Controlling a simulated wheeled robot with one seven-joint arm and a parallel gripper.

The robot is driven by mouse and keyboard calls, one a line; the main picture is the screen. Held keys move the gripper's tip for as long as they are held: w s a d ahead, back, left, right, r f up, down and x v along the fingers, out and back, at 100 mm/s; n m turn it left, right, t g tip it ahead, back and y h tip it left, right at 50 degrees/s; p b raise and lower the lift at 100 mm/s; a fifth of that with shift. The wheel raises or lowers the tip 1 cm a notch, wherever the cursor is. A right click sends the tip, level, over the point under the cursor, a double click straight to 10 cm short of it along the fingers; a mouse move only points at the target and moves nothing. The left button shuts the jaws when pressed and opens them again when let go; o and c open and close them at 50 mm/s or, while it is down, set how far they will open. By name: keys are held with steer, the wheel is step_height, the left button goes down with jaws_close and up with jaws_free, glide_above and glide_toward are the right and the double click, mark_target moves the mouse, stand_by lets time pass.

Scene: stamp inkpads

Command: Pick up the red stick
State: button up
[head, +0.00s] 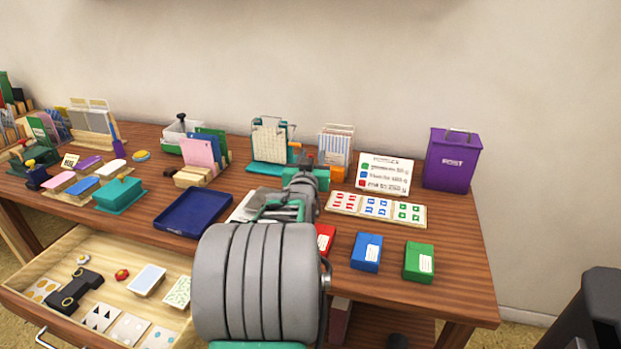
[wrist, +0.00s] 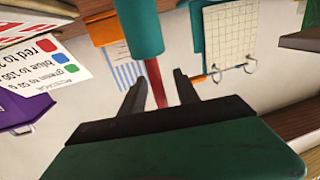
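The red stick (wrist: 156,84) shows in the wrist view, which is upside down. It is thin and comes out of a teal piece (wrist: 144,30) at the top of the picture. My gripper (wrist: 160,76) is open, with one dark finger on each side of the stick and a visible gap on both sides. In the head view my gripper (head: 304,160) is over the back middle of the table, and the stick is mostly hidden there by my arm.
A grid-paper stand (head: 269,141) and a striped card holder (head: 335,146) stand close behind my gripper. A sign (head: 385,173) and a purple box (head: 451,160) are to the right. A blue tray (head: 194,211) lies to the left. Below it is an open drawer (head: 110,270).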

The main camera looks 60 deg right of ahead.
steer(key=shift+d, duration=0.15)
steer(key=shift+c, duration=0.4)
jaws_close()
